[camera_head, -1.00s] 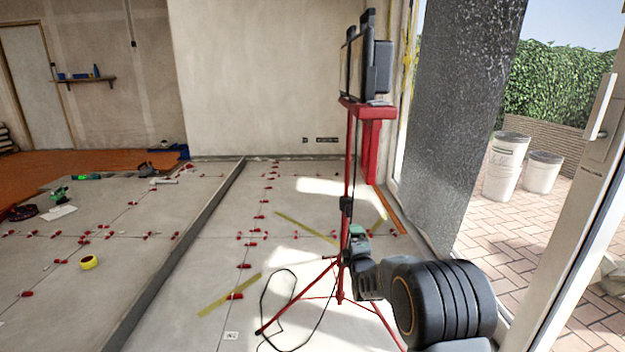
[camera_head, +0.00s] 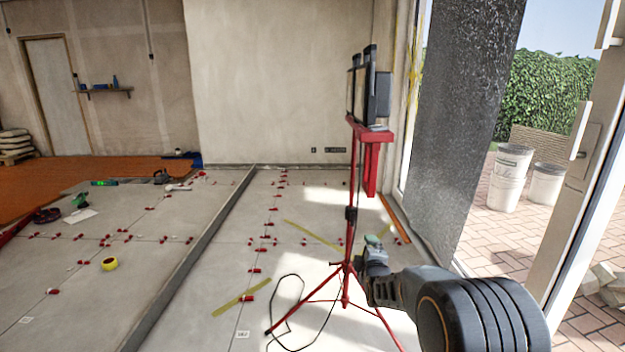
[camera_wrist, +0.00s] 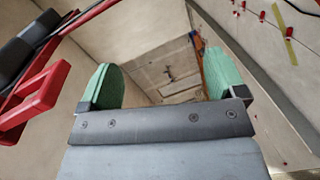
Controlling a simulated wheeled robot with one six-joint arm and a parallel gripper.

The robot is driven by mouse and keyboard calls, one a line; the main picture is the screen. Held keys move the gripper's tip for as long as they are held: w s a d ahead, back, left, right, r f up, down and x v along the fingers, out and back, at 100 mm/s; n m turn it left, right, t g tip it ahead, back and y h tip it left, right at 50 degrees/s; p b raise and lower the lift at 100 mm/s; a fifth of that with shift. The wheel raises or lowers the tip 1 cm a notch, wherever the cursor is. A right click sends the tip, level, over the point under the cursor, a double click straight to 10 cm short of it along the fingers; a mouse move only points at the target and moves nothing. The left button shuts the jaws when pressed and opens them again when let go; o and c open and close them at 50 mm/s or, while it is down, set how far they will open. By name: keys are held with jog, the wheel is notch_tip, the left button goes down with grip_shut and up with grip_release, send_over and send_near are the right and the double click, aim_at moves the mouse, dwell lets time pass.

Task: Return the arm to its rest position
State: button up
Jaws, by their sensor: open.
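My gripper shows in the wrist view (camera_wrist: 165,85) with its two green-padded fingers wide apart and nothing between them. In the head view my arm reaches in from the lower right, and the gripper end (camera_head: 372,240) is small and partly hidden by my own wrist. It appears in front of the red tripod stand (camera_head: 349,240). I cannot tell the exact gap between them. The red stand's upper part (camera_wrist: 38,100) also shows at the left of the wrist view.
Red levelling clips (camera_head: 255,270) dot the tiled floor. A black cable (camera_head: 290,310) lies by the tripod. A yellow tape roll (camera_head: 109,264) and green tool (camera_head: 81,200) lie at left. A dark textured panel (camera_head: 460,120) leans at the doorway; white buckets (camera_head: 508,178) stand outside.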

jog(key=s+r+m+g+p, duration=0.2)
jog(key=s+r+p, duration=0.1)
jog(key=r+p, duration=0.25)
jog(key=s+r+m+g+p, duration=0.1)
jog(key=s+r+m+p, duration=0.1)
jog(key=s+r+p, duration=0.35)
jog(key=s+r+m+g+p, duration=0.4)
jog(key=s+r+p, duration=0.6)
jog(key=s, duration=0.3)
jog(key=s+r+m+g+p, duration=0.5)
jog(key=s+r+m+p, duration=0.2)
jog(key=s+r+p, duration=0.3)
jog(key=s, duration=0.3)
jog(key=shift+d+r+m, duration=0.25)
jog(key=shift+r+m, duration=0.05)
jog(key=shift+r, duration=0.05)
